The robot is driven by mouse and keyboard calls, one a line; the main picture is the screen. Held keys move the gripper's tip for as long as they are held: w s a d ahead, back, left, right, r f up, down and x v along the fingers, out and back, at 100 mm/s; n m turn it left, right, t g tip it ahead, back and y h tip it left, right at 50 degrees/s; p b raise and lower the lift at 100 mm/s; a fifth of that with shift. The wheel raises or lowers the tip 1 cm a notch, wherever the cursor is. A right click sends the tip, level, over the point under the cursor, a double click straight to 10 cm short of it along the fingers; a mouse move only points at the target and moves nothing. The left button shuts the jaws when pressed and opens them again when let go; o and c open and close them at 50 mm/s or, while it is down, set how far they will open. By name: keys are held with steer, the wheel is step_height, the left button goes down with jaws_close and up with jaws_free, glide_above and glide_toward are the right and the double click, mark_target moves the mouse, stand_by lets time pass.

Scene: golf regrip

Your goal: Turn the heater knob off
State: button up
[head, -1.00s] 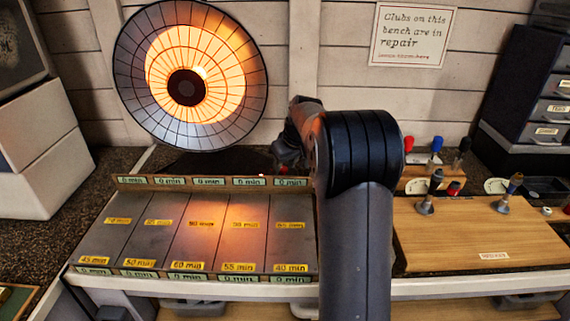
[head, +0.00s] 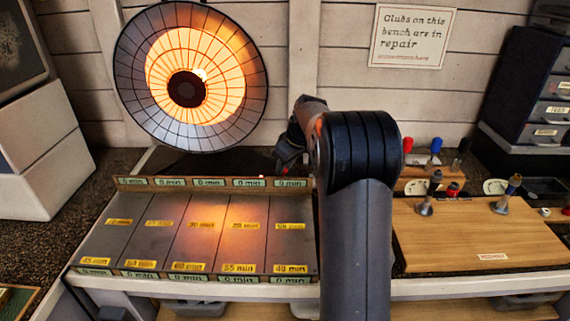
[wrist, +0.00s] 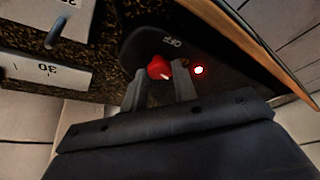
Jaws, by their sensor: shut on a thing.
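The round heater (head: 150,85) glows orange at the back left in the head view. Its red knob (wrist: 158,68) shows in the wrist view, on a dark base (wrist: 140,42) with the word OFF beside it. A small light (wrist: 198,70) on that base shines red with a white centre. My gripper (wrist: 163,80) is shut on the knob, one finger on each side. In the head view my gripper (head: 285,160) is small and dark behind my arm, and the knob is hard to make out there.
A sectioned tray (head: 150,240) with minute labels lies in front of the heater. A wooden board (head: 450,235) with several upright tools is at the right. Dark drawers (head: 530,90) stand at the back right, and a sign (head: 412,36) hangs on the wall.

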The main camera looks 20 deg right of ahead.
steer(key=n+p, duration=0.1)
steer(key=n, duration=0.1)
steer(key=n+g+y+p, duration=0.1)
steer(key=n, duration=0.2)
steer(key=shift+w+d+r+y, duration=0.1)
steer(key=shift+w+d+y, duration=0.1)
steer(key=shift+y, duration=0.1)
steer(key=n+g+p, duration=0.1)
steer(key=n, duration=0.2)
steer(key=n+g+y+p, duration=0.1)
steer(key=n+p, duration=0.1)
steer(key=shift+w+n, duration=0.2)
steer(key=shift+n, duration=0.2)
steer(key=n+g+p, duration=0.1)
steer(key=n+p, duration=0.1)
steer(key=n+g+p, duration=0.1)
steer(key=n+p, duration=0.1)
steer(key=n, duration=0.1)
steer(key=shift+w+r+n, duration=0.1)
steer(key=shift+w+n, duration=0.1)
steer(key=shift+n, duration=0.1)
steer(key=n+g+p, duration=0.1)
steer(key=n, duration=0.1)
steer(key=n+g+h+p, duration=0.1)
steer(key=n+p, duration=0.1)
steer(key=n, duration=0.1)
steer(key=shift+w+a, duration=0.1)
steer(key=shift+w, duration=0.05)
steer(key=shift+n+h, duration=0.3)
